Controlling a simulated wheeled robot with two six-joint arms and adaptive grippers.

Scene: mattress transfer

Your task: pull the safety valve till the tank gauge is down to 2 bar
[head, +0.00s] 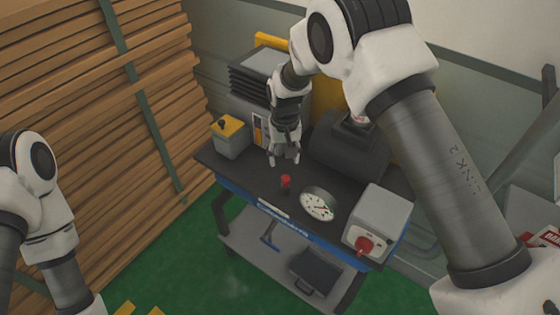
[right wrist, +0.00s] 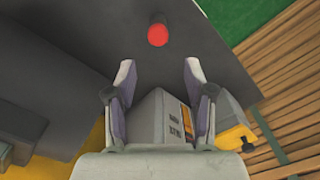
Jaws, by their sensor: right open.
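A small red-topped valve (head: 286,181) stands upright on the dark top of the blue-edged cart, and it also shows in the right wrist view (right wrist: 158,30). A round white gauge (head: 317,205) sits to its right; its reading is too small to tell. My right gripper (head: 285,160) is above the cart top, a little behind the red valve. It is open and empty, and the valve lies beyond its fingertips (right wrist: 156,70) in the right wrist view. The dark tank (head: 345,150) is to the right, partly hidden by my arm. My left gripper is out of view.
A grey box with a red knob (head: 378,222) stands at the cart's right end. A small yellow-topped box (head: 229,135) is at the left end. Stacked planks (head: 90,120) rise at left. The cart top (head: 240,178) is clear left of the valve.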

